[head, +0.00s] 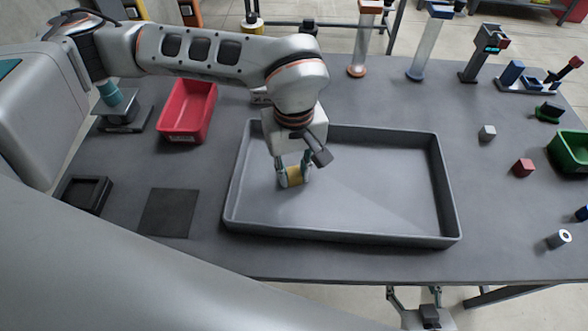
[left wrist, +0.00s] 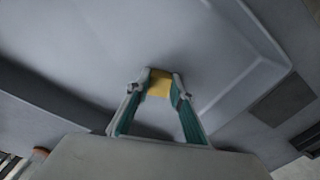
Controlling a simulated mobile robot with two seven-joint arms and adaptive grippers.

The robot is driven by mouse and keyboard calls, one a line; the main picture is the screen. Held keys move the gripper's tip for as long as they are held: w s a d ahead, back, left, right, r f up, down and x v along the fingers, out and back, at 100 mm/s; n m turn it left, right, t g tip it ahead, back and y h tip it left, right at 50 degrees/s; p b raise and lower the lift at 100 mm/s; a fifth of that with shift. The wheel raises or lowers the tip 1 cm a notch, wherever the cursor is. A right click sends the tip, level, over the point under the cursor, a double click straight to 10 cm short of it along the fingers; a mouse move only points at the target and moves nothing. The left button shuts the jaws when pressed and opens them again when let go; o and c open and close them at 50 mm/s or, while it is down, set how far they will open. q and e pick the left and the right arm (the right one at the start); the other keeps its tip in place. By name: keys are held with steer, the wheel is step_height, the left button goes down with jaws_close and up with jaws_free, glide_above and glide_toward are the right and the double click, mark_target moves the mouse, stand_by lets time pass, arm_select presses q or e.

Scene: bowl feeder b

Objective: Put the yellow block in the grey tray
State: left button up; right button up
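The yellow block (head: 294,177) is between the fingers of my left gripper (head: 294,180), over the left part of the grey tray (head: 345,240). The left wrist view shows the yellow block (left wrist: 159,83) between both fingertips of the left gripper (left wrist: 158,88), which are shut on it. The tray floor is behind it; I cannot tell whether the block touches the floor. My right gripper (head: 428,310) is partly visible at the bottom edge, below the table front; its fingers are too unclear to judge.
A red bin (head: 187,110) stands left of the tray, and a dark square mat (head: 167,212) lies nearer the front. A grey cube (head: 487,133), a red cube (head: 522,168) and a green bin (head: 572,150) are on the right. The tray's right part is empty.

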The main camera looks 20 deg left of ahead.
mark_target(294, 175)
arm_select(q)
steer(key=o, duration=0.3)
steer(key=shift+r, duration=0.1)
step_height(294, 175, up, 12)
steer(key=shift+r+p, duration=0.1)
steer(key=shift+p, duration=0.45)
steer(key=shift+s, duration=0.1)
stand_by(0.3)
